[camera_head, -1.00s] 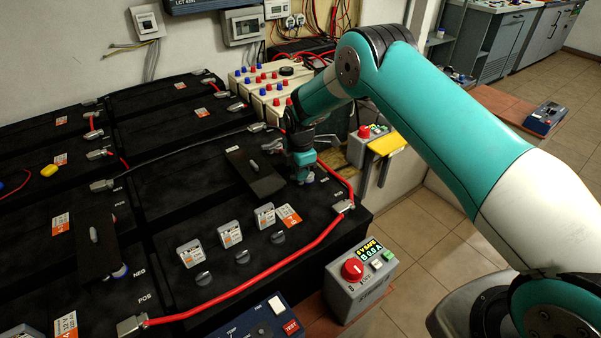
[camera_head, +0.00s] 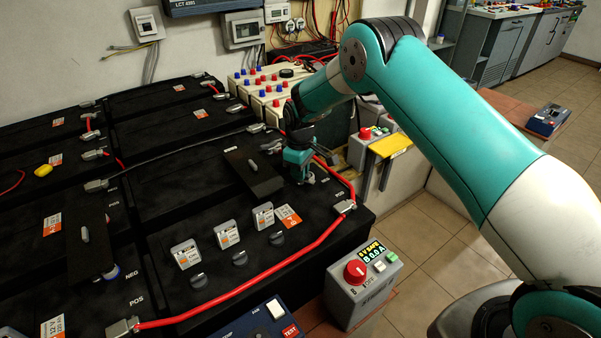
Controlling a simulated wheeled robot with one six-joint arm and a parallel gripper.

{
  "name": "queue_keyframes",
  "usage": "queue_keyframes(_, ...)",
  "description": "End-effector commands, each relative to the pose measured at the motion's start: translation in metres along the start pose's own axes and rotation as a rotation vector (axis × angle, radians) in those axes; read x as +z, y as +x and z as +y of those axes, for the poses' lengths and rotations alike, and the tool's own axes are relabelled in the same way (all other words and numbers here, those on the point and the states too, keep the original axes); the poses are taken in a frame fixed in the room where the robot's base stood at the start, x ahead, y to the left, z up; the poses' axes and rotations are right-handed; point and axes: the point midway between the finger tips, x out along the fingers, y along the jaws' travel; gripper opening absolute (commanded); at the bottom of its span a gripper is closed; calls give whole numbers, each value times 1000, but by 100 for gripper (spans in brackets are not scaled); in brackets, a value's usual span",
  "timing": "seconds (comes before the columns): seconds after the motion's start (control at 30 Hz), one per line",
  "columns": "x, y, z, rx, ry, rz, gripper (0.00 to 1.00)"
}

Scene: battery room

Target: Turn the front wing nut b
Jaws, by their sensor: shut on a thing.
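My gripper (camera_head: 301,178) points down at the top of the large black battery (camera_head: 180,205), near its right rear part. It is shut on a small part that I take to be the front wing nut b. The jaws hide nearly all of that part, so its wings and angle cannot be seen. A raised black plate (camera_head: 262,180) with a small grey lever (camera_head: 253,164) stands just left of the jaws.
Grey caps and dark knobs stand in front. A grey box with a red knob (camera_head: 355,272) stands front right.

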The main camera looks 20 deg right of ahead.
Motion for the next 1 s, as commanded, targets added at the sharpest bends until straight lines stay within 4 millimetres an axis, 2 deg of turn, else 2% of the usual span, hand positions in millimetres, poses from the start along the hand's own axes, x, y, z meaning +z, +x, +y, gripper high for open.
queue_keyframes(0.2, -1, -1, 1, 3, 194, 5, 0)
queue_keyframes(0.5, -1, -2, 1, 3, 396, 5, 0)
queue_keyframes(1.0, -1, -2, 1, 3, 509, 5, 0)
